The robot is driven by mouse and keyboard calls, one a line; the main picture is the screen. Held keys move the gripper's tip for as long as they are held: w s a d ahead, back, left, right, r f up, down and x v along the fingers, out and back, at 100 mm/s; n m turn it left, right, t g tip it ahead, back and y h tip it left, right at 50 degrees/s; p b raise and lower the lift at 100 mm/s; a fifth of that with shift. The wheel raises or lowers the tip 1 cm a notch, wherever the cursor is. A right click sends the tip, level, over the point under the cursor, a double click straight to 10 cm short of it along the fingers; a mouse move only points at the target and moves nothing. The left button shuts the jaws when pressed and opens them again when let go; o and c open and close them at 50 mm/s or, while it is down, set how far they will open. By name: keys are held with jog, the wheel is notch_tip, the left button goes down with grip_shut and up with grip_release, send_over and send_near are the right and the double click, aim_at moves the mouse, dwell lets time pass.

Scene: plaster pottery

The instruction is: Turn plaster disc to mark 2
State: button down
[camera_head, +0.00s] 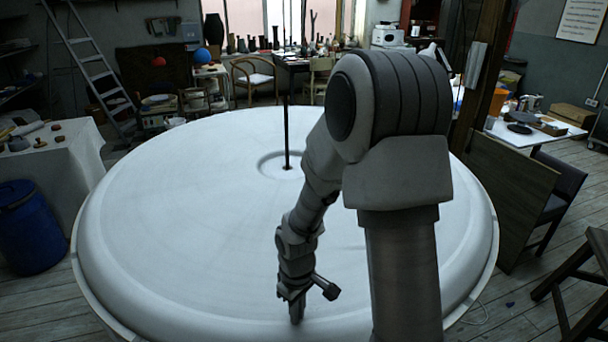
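The large round white plaster disc (180,210) fills the middle of the view, with a raised rounded rim. A thin dark upright rod (287,135) stands in a shallow round recess at its centre. My gripper (296,316) points down at the near edge of the disc, over the rim. Its fingers are small and dark, and I cannot tell whether they are apart or touch the plaster. My arm hides part of the disc's right side. I cannot make out any numbered mark on the disc.
A cloth-covered table (55,165) and a blue barrel (30,230) stand at the left. A ladder (90,65) leans behind. A wooden panel (505,205), a dark chair (560,195) and a stool (575,280) stand close on the right. Wooden floor shows at the lower right.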

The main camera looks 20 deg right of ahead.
aim_at(331, 318)
jog(key=shift+s+d+f+p, duration=0.1)
jog(key=shift+s+d+p, duration=0.15)
jog(key=shift+d, duration=0.65)
jog(key=shift+s+d+p, duration=0.1)
jog(key=shift+s+d, duration=0.3)
jog(key=shift+d, duration=0.5)
jog(key=shift+s+d+f+p, duration=0.1)
jog(key=shift+s+d+p, duration=0.15)
jog(key=shift+d, duration=0.65)
jog(key=shift+s+d, duration=0.2)
jog(key=shift+d, duration=0.85)
jog(key=shift+a, duration=0.2)
jog(key=shift+d+r+p, duration=0.1)
jog(key=shift+r+p, duration=0.05)
jog(key=shift+p, duration=0.2)
jog(key=shift+w+d+r+p, duration=0.1)
jog(key=shift+w+r+p, duration=0.05)
jog(key=shift+r+p, duration=2.75)
jog(key=shift+r, duration=0.6)
